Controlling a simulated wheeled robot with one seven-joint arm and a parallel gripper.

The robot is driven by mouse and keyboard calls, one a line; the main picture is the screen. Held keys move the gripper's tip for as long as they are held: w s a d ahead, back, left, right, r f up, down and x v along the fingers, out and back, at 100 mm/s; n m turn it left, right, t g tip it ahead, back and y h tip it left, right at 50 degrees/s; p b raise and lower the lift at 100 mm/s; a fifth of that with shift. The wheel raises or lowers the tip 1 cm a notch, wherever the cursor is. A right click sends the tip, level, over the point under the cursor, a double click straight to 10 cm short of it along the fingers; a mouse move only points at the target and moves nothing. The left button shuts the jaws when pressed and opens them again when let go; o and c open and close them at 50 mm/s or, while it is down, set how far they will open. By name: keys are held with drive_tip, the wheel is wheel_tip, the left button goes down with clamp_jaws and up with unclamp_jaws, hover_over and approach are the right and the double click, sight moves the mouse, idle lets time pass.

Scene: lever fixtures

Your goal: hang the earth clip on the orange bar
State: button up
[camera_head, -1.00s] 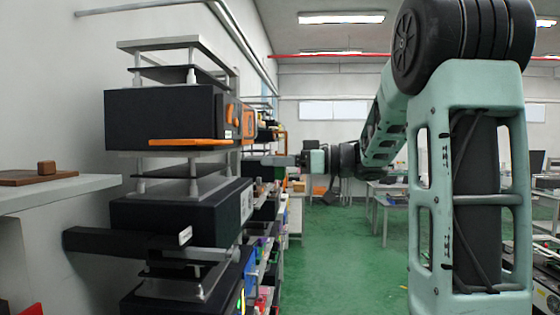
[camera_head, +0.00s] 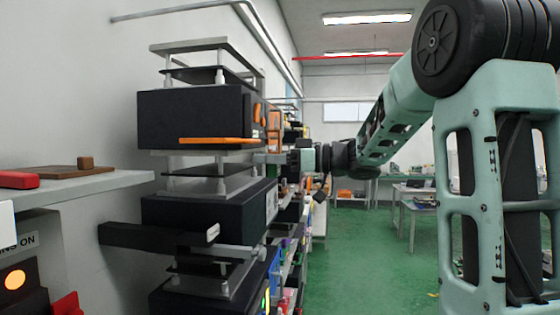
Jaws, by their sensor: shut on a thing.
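The orange bar (camera_head: 218,140) runs level along the front lower edge of the upper black box in the rack at the left. My gripper (camera_head: 268,158) is small and far off, beside the right side of the rack, just below and to the right of the bar. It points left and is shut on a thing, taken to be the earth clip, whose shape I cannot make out. A small dark piece (camera_head: 319,192) hangs below my wrist; I cannot tell what it is. I see no contact between the gripper and the bar.
Black boxes on grey plates (camera_head: 210,218) are stacked below the bar, and a black beam (camera_head: 150,235) sticks out left. A grey shelf (camera_head: 95,188) with a brown block (camera_head: 85,162) and a red item (camera_head: 18,180) is at left. The green floor (camera_head: 355,255) is open to the right.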

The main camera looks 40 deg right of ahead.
drive_tip(key=x, duration=0.2)
drive_tip(key=f+b+x, duration=0.1)
drive_tip(key=x, duration=0.1)
drive_tip(key=shift+w+a, duration=0.25)
drive_tip(key=shift+w, duration=0.05)
idle(0.4)
drive_tip(key=o, duration=1.1)
drive_tip(key=shift+c, duration=0.2)
drive_tip(key=b+v, duration=0.5)
drive_tip(key=v, duration=1.2)
drive_tip(key=shift+s+b, duration=0.2)
drive_tip(key=shift+b, duration=0.2)
